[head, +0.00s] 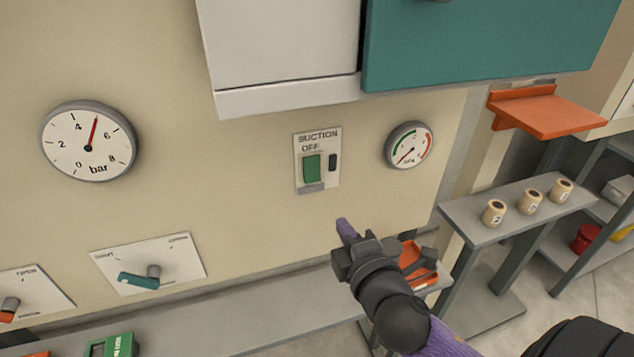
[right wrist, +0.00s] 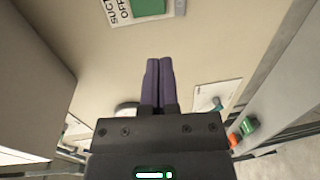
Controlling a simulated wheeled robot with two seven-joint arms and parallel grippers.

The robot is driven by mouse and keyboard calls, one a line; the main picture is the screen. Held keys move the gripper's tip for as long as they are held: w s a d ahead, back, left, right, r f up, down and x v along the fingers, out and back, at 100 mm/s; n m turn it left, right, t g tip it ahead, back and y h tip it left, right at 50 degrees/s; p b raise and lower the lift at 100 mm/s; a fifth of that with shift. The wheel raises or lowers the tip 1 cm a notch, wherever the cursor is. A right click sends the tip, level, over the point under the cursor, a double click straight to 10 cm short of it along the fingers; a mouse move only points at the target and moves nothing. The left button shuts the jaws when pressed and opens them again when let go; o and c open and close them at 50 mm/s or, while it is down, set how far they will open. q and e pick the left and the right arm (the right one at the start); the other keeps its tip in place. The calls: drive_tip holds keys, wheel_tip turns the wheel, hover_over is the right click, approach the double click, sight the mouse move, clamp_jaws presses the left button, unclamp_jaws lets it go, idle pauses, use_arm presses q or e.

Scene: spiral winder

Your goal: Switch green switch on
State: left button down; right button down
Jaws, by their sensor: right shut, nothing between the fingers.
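The green switch (head: 311,168) sits on a white plate (head: 304,146) marked SUCTION OFF, on the beige wall in the middle of the head view. In the right wrist view the green switch (right wrist: 148,6) shows at the top edge, partly cut off. My right gripper (head: 345,228) is below and to the right of the plate, apart from it. Its purple fingers (right wrist: 158,84) are shut together with nothing between them and point toward the wall. My left gripper is not in view.
A bar gauge (head: 88,143) and a smaller gauge (head: 410,146) flank the plate. A teal and white cabinet (head: 480,45) overhangs above. Lower left is a teal lever (head: 138,281). A grey ledge (head: 230,318) runs below. An orange shelf (head: 545,112) juts out at right.

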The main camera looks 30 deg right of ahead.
sight(313, 180)
drive_tip(key=x, duration=1.4)
drive_tip(key=shift+f+p, duration=0.1)
drive_tip(key=shift+p, duration=0.25)
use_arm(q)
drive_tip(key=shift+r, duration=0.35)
